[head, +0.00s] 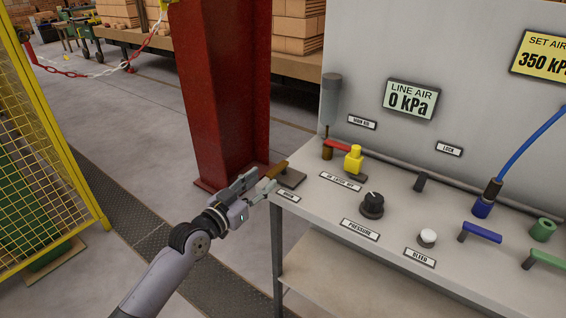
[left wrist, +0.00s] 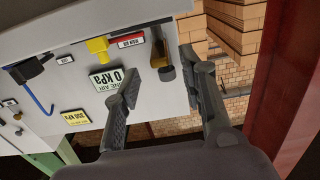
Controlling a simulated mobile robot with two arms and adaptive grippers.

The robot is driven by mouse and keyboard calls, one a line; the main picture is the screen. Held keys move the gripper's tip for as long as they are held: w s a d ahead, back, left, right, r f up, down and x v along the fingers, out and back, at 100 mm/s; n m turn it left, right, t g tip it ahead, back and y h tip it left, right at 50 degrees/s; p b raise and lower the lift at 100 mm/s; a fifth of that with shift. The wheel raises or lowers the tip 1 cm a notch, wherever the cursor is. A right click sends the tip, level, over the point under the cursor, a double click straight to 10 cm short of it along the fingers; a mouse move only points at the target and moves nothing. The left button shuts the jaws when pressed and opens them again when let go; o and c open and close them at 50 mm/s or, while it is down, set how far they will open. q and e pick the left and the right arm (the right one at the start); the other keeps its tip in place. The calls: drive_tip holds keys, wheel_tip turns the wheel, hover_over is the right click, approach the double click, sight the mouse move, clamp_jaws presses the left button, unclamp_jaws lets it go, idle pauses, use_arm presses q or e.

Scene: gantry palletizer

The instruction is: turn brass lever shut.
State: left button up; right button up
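In the left wrist view a brass-coloured piece (left wrist: 158,52), likely this lever, shows beyond the gap between the fingers. Whether a finger touches the lever I cannot tell. My right gripper is not in view.
The bench (head: 400,212) carries a red-handled valve (head: 337,145), a yellow block (head: 353,160), a black knob (head: 372,204) and a white button (head: 428,237). The line air display (head: 409,99) reads 0 kPa. A red column (head: 222,90) stands just behind my left gripper; a yellow mesh fence (head: 45,130) is left.

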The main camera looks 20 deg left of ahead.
sight(282, 164)
use_arm(q)
drive_tip(key=x, duration=1)
drive_tip(key=shift+s, duration=0.1)
clamp_jaws()
drive_tip(key=shift+f, duration=0.1)
idle(0.4)
